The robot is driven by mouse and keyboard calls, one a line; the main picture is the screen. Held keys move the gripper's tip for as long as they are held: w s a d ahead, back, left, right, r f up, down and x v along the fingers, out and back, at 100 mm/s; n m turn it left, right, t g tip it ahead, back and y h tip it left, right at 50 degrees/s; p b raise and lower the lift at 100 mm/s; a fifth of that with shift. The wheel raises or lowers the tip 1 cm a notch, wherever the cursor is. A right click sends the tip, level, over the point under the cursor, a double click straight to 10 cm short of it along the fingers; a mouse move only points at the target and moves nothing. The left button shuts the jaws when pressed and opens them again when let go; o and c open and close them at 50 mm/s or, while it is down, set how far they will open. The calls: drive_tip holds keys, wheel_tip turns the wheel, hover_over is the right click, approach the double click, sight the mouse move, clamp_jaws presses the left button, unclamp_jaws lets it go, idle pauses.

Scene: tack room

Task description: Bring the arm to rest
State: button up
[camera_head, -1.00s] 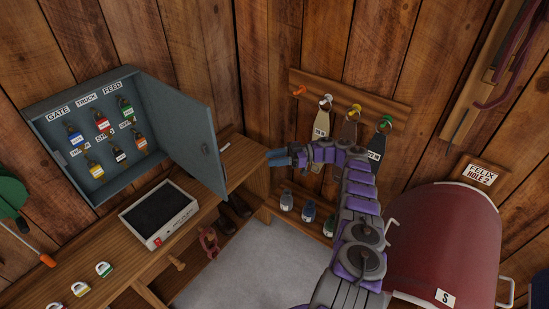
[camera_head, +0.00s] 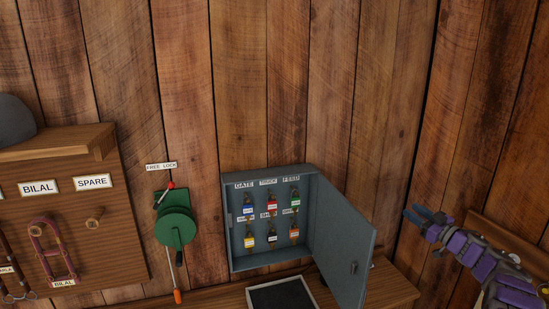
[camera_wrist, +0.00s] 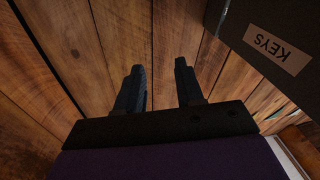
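My arm, purple and grey, reaches in from the lower right of the head view. My gripper (camera_head: 424,216) is at its end, in front of the wooden wall and to the right of the open key cabinet's door. In the wrist view, my gripper (camera_wrist: 160,88) shows two dark fingers standing apart, with only wall planks between them. It is open and empty.
The grey key cabinet (camera_head: 227,215) hangs open with several tagged keys inside; its door (camera_head: 345,240) swings out towards my gripper. The cabinet's KEYS label (camera_wrist: 277,49) shows in the wrist view. A counter (camera_head: 395,288) runs below. A green reel (camera_head: 176,228) hangs left.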

wheel_tip(320, 180, up, 12)
drive_tip(key=a+m+h, duration=0.1)
drive_tip(key=m+h, duration=0.7)
drive_tip(key=h, duration=0.4)
drive_tip(key=s+a+f+g+y, duration=0.1)
drive_tip(key=s+a+f+g, duration=0.5)
drive_tip(key=s, duration=1.4)
drive_tip(key=s+a+f+g+b, duration=0.1)
drive_tip(key=s+a+f+g, duration=0.5)
drive_tip(key=s+a, duration=0.9)
drive_tip(key=s+a+f+g+y, duration=0.1)
drive_tip(key=s+a+f+g, duration=0.5)
drive_tip(key=s, duration=2)
drive_tip(key=a+f, duration=0.1)
drive_tip(key=a, duration=0.4)
drive_tip(key=shift+g+y, duration=0.3)
